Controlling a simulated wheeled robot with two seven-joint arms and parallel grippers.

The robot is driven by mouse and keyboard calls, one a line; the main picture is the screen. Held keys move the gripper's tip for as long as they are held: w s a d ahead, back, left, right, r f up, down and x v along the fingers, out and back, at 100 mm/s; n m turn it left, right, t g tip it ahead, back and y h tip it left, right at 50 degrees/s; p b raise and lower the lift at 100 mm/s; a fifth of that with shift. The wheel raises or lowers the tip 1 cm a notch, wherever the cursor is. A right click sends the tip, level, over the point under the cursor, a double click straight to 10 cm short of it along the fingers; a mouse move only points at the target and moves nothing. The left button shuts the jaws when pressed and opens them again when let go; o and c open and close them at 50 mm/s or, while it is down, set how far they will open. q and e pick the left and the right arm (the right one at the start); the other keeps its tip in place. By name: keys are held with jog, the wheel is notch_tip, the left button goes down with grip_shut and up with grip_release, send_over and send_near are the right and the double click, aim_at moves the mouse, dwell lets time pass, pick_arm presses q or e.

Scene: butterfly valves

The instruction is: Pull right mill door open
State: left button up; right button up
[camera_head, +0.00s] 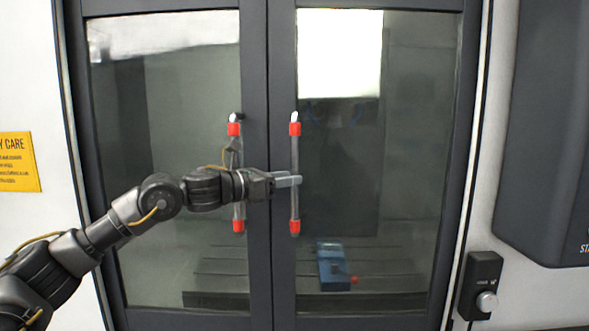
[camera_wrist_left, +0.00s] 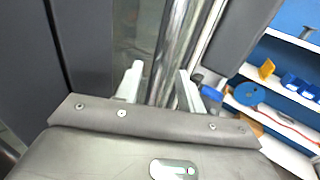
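The right mill door (camera_head: 340,220) is a dark-framed glass door and looks closed beside the left door (camera_head: 170,180). Its handle (camera_head: 295,150) is a vertical metal bar with red ends. In the left wrist view, the shiny bar (camera_wrist_left: 175,50) passes between the two separated fingers of my left gripper (camera_wrist_left: 160,87). A gap shows between the bar and the left finger; the bar lies close to the right finger. Contact cannot be told. My right gripper is not in view.
The left door's handle (camera_head: 236,190) is partly behind my left arm. A blue vise-like block (camera_head: 333,266) sits inside behind the glass. A control knob (camera_head: 486,301) and a dark panel (camera_head: 545,130) are at the right. Shelves with blue bins (camera_wrist_left: 290,82) show in the left wrist view.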

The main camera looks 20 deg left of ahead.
pick_arm(q)
jog(key=shift+p+x, duration=0.45)
jog(key=shift+x, duration=1)
jog(key=shift+c, duration=0.2)
grip_shut()
